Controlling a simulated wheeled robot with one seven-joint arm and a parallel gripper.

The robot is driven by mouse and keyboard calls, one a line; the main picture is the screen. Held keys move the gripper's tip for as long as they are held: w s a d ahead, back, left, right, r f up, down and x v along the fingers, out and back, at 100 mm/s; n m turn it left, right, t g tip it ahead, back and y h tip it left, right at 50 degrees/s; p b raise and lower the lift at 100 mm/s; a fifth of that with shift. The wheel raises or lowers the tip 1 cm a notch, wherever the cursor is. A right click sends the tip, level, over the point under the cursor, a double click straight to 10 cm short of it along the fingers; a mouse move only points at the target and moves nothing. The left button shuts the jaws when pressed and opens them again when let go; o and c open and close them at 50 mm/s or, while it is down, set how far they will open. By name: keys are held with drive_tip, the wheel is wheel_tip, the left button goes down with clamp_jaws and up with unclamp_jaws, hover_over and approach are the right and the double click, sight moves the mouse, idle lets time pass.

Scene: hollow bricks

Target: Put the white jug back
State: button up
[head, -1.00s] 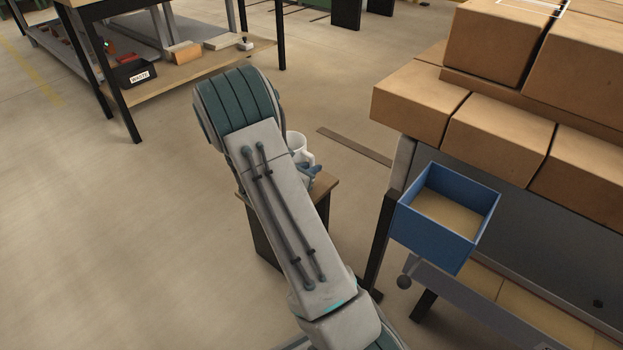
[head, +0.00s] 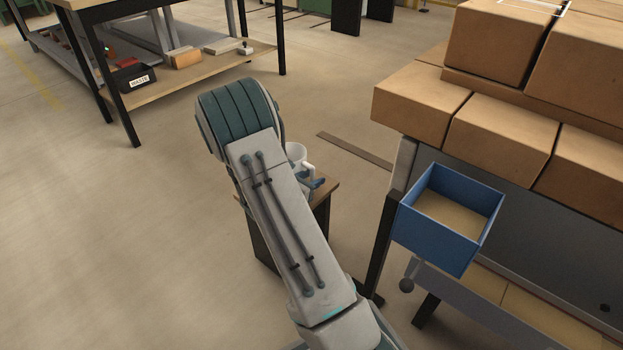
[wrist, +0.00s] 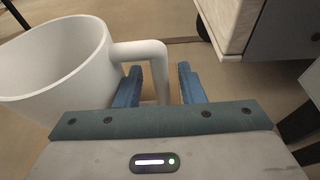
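The white jug (head: 296,153) shows in the head view just past my arm, over the small wooden-topped stand (head: 328,190). My arm hides much of it, and its base is hidden, so I cannot see what it rests on. In the wrist view the jug (wrist: 58,65) is on the left, upright, with its handle (wrist: 160,78) reaching right. My gripper (wrist: 160,72) has its two blue fingers on either side of the handle's upright bar. Gaps show on both sides of the bar, so the fingers are open around it.
A workbench with a low shelf (head: 215,66) and a black waste box (head: 132,78) stands at the back left. Floor on the left is clear.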

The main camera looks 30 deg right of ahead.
drive_tip(key=shift+a+r, duration=0.1)
drive_tip(key=shift+r, duration=0.15)
drive_tip(key=p+v, duration=0.4)
drive_tip(key=v, duration=0.7)
drive_tip(key=shift+s+a, duration=0.2)
drive_tip(key=shift+a, duration=0.15)
drive_tip(key=shift+r+p, duration=0.2)
drive_tip(key=shift+p, duration=0.1)
idle(0.3)
